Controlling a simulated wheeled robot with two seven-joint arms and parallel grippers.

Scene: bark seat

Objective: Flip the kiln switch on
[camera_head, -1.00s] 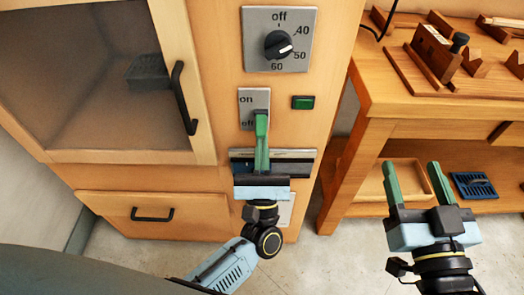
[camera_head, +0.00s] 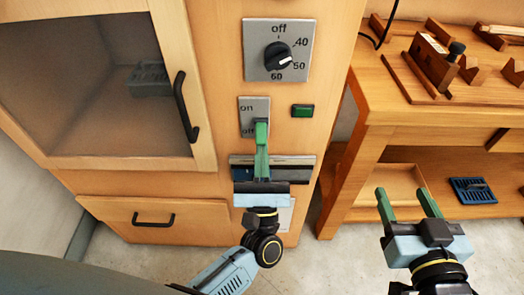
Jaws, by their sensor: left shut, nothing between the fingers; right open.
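The kiln switch plate (camera_head: 247,108) is on the front of the wooden kiln cabinet, marked "on" at the top and "off" at the bottom. My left gripper (camera_head: 262,126) is shut and empty, its green fingertips over the lower right part of the plate. The fingers hide the switch lever, so I cannot tell its position or whether they touch it. A small green indicator (camera_head: 302,111) is right of the plate. My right gripper (camera_head: 406,194) is open and empty, in front of the workbench at the lower right.
A dial (camera_head: 278,56) marked "off", 40, 50 and 60 is above the switch. The kiln's glass door (camera_head: 205,100) with a black handle is at the left, a drawer (camera_head: 190,218) below. A workbench (camera_head: 385,100) with tools stands at the right.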

